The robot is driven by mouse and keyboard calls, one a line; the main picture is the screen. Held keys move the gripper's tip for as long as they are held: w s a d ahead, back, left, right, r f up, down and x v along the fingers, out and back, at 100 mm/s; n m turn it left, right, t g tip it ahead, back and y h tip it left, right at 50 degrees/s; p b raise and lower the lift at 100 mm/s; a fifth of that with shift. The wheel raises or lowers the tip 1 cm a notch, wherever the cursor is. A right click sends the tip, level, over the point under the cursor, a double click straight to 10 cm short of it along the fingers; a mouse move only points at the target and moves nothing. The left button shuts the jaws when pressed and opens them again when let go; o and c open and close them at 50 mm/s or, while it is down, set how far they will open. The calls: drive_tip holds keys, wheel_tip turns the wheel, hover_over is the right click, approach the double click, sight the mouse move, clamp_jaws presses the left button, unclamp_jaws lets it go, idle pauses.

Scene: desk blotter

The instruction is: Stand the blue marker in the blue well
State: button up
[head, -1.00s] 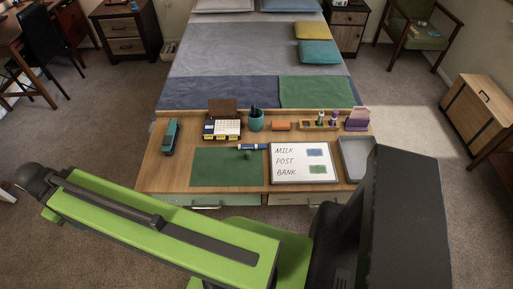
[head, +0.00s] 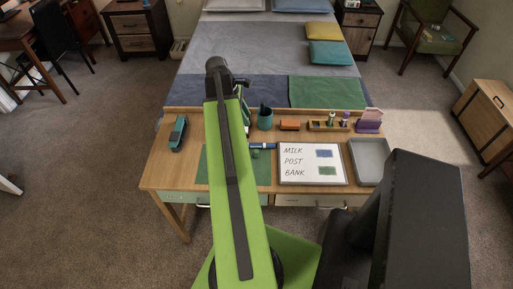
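The blue marker (head: 262,146) lies on its side at the top right of the green blotter (head: 264,172), just left of the whiteboard; it is blue with a white part. A wooden pen rack (head: 318,126) stands at the back right of the desk, with a green marker (head: 331,119) and a purple marker (head: 345,119) upright in it. The blue well is too small to make out for sure. My gripper (head: 246,126) is around the end of my folded arm, over the desk left of the marker. Its fingers are mostly hidden and too small to read.
The whiteboard (head: 312,178) lies right of the blotter, with a grey tray (head: 368,170) beyond it. A teal pen cup (head: 265,119), orange block (head: 289,125) and purple holder (head: 370,121) line the back. A teal toy vehicle (head: 178,134) is at left. A small green item (head: 255,154) lies below the marker.

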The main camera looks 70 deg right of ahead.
drive_tip(key=s+d, duration=0.1)
drive_tip(key=s, duration=0.1)
drive_tip(key=b, duration=1.2)
hover_over(268, 144)
drive_tip(key=w, duration=0.3)
drive_tip(key=f, duration=1.1)
drive_tip(key=shift+s+a+f, duration=0.25)
drive_tip(key=shift+s+p, duration=0.1)
drive_tip(key=shift+p, duration=0.2)
drive_tip(key=b+x, duration=0.5)
drive_tip(key=shift+a+f, duration=0.1)
drive_tip(key=shift+a, duration=0.05)
clamp_jaws()
